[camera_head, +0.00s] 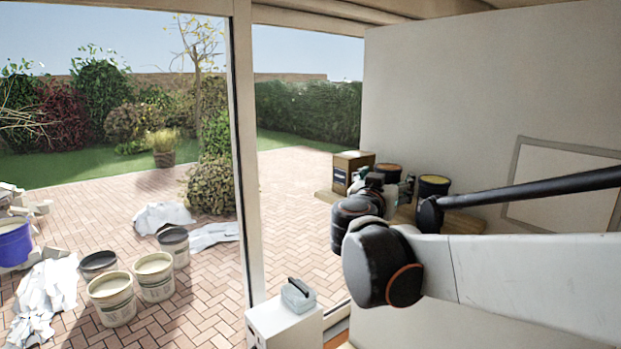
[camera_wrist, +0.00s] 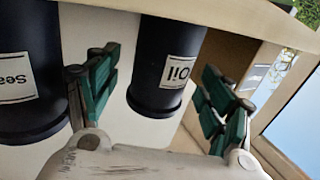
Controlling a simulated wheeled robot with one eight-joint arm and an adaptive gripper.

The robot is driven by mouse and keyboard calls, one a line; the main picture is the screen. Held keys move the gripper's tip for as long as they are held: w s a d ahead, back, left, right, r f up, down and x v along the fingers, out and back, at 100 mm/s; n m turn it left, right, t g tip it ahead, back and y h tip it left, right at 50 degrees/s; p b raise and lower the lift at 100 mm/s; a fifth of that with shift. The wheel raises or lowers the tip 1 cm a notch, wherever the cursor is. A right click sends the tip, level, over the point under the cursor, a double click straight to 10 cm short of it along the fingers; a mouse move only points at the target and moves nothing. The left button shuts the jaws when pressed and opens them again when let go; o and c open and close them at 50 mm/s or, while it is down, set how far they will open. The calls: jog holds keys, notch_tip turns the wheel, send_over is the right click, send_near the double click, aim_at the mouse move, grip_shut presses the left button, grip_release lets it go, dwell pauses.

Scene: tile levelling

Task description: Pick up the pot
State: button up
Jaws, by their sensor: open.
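Two dark pots stand on a wooden shelf (camera_head: 465,224) by the right wall in the head view. One pot (camera_head: 433,186) has a yellowish top and the other (camera_head: 388,170) an orange-brown top; my arm partly covers both. In the wrist view, which looks upside down, a black pot labelled "Oil" (camera_wrist: 162,45) lies between the fingers of my gripper (camera_wrist: 163,92), in line with the gap. A second black pot, its label starting "Sea" (camera_wrist: 25,50), is at the left, outside the left finger. My gripper is open, with green pads, and holds nothing.
A cardboard box (camera_head: 346,172) stands on the shelf left of the pots; in the wrist view a brown box (camera_wrist: 228,55) is close to the right finger. A white post (camera_head: 246,150) and white cabinet (camera_head: 284,325) stand left of my arm. Several buckets (camera_head: 153,279) stand on the paving.

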jog(key=shift+w+d, duration=0.25)
jog(key=shift+w, duration=0.45)
jog(key=shift+s, duration=0.1)
jog(key=c, duration=1.4)
jog(key=shift+r, duration=0.1)
